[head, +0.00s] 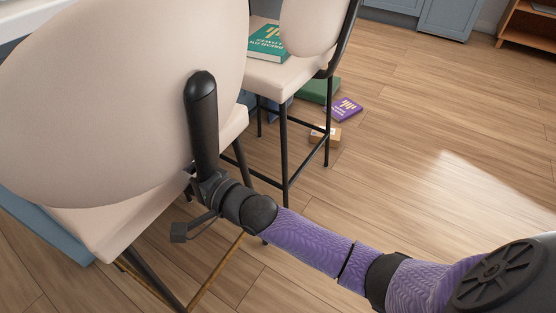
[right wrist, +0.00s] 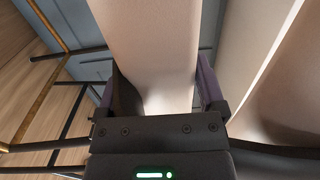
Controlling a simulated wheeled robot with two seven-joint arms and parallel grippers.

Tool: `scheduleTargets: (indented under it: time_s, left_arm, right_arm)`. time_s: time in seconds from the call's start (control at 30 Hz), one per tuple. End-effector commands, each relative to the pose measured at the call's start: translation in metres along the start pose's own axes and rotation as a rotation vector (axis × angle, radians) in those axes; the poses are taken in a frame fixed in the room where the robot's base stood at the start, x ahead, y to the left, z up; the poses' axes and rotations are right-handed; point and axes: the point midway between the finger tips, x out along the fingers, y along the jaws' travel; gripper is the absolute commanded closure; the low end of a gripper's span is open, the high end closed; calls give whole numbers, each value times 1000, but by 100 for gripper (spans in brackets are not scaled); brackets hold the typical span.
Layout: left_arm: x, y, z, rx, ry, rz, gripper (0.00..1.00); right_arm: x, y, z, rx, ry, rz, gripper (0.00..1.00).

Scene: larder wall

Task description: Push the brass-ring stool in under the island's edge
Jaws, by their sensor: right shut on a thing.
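The brass-ring stool fills the left of the head view, with a large cream backrest (head: 110,95), a cream seat, dark legs and a brass footrest bar (head: 217,270) low down. The brass bar (right wrist: 38,112) shows there at left. The island's pale top (head: 22,14) and blue side (head: 45,232) show at far left, mostly hidden by the backrest. My left gripper is not in view.
A second cream stool (head: 285,72) with black legs stands just beyond, a green book (head: 268,42) on its seat. A purple book (head: 345,109), a tan block (head: 325,134) and a green object (head: 318,90) lie near it. The wooden floor at right is clear.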

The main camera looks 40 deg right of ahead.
Motion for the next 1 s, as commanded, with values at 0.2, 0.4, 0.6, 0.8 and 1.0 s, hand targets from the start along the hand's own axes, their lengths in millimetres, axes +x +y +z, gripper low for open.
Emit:
scheduleTargets:
  time_s: [0.2, 0.4, 0.6, 0.8, 1.0]
  left_arm:
    - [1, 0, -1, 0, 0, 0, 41]
    - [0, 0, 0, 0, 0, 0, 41]
    - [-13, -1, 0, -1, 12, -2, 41]
    - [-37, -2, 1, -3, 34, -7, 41]
    - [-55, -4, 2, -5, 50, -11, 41]
  right_arm:
    - [0, 5, 0, 1, 0, 13, 0]
    - [0, 2, 0, 1, 1, 7, 0]
    - [-15, -5, -1, -3, 2, 3, 0]
    - [-58, -7, -1, -3, 1, 1, 0]
    - [-99, -6, 0, -3, 1, 0, 0]
